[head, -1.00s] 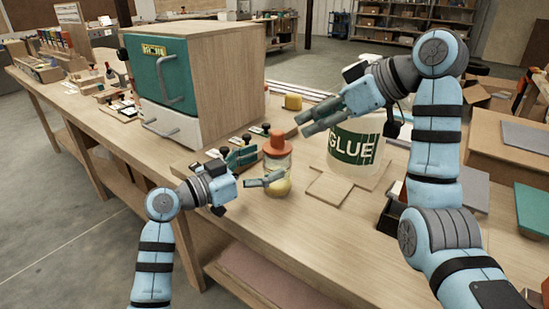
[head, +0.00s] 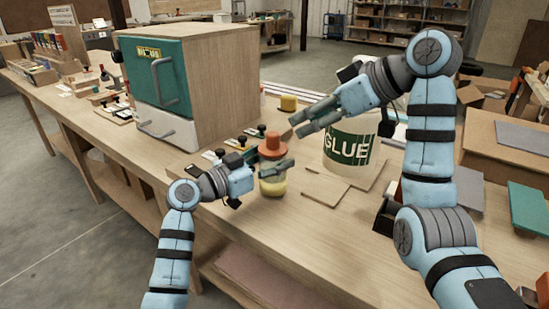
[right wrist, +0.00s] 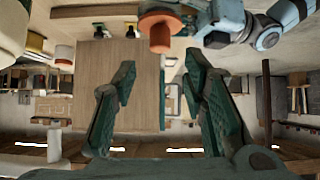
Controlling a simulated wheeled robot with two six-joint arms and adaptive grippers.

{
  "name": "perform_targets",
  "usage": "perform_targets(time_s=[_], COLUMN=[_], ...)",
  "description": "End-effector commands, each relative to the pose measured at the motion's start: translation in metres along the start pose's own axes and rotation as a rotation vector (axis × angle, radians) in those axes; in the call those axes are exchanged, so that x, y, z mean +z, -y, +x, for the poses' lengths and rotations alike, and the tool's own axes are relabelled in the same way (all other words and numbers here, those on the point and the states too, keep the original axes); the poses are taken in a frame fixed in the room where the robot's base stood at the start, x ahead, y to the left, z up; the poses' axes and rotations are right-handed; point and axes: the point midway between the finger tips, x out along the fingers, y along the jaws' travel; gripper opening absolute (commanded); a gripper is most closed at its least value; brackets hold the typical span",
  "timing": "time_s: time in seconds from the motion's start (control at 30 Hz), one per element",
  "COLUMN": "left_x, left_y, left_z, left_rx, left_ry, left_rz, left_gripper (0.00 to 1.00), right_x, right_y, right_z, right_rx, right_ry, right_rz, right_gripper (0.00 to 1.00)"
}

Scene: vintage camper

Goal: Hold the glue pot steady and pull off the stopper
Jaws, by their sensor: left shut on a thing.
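The glue pot (head: 273,187), a small clear jar with yellow contents, stands upright on the workbench in the head view. Its orange stopper (head: 273,146) sits in its top; the stopper also shows at the top of the right wrist view (right wrist: 160,30). My left gripper (head: 272,169) is shut around the upper part of the jar, below the stopper, and its fingers hide part of the glass. My right gripper (head: 312,120) is above and to the right of the stopper, apart from it. Its fingers are spread and empty in the right wrist view (right wrist: 158,95).
A large white bucket labelled GLUE (head: 351,150) stands right of the pot, close under my right arm. Flat wooden boards (head: 328,188) lie before it. A wooden cabinet with a green door (head: 165,75) stands behind left. The bench front (head: 300,235) is clear.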

Motion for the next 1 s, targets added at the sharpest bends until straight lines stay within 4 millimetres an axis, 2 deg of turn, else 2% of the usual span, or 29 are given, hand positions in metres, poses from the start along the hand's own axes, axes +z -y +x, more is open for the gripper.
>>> perform_targets(time_s=[0.03, 0.1, 0.17, 0.3, 0.47, 0.7, 0.83, 1.0], left_x=[0.000, 0.000, 0.000, 0.000, 0.000, 0.000, 0.000, 0.000], left_y=[0.000, 0.000, 0.000, 0.000, 0.000, 0.000, 0.000, 0.000], left_z=[0.000, 0.000, 0.000, 0.000, 0.000, 0.000, 0.000, 0.000], left_rx=[0.000, 0.000, 0.000, 0.000, 0.000, 0.000, 0.000, 0.000], left_ry=[0.001, 0.001, 0.001, 0.000, 0.000, 0.000, 0.001, 0.001], left_rz=[0.000, 0.000, 0.000, 0.000, 0.000, 0.000, 0.000, 0.000], left_gripper=[0.17, 0.17, 0.17, 0.17, 0.17, 0.17, 0.17, 0.17], right_x=[-0.009, -0.019, -0.017, 0.000, 0.003, 0.009, 0.010, 0.011], right_y=[0.003, 0.006, 0.004, -0.003, -0.002, -0.001, -0.001, -0.001], right_z=[-0.003, 0.001, 0.011, 0.028, 0.049, 0.089, 0.100, 0.102], right_rx=[-0.001, -0.016, -0.025, -0.031, -0.032, -0.031, -0.030, -0.029], right_ry=[-0.008, 0.028, 0.081, 0.157, 0.156, 0.154, 0.153, 0.153], right_rz=[-0.011, -0.006, -0.004, -0.014, -0.022, -0.021, -0.022, -0.022], right_gripper=[0.53, 0.64, 0.73, 0.73, 0.73, 0.73, 0.73, 0.73])
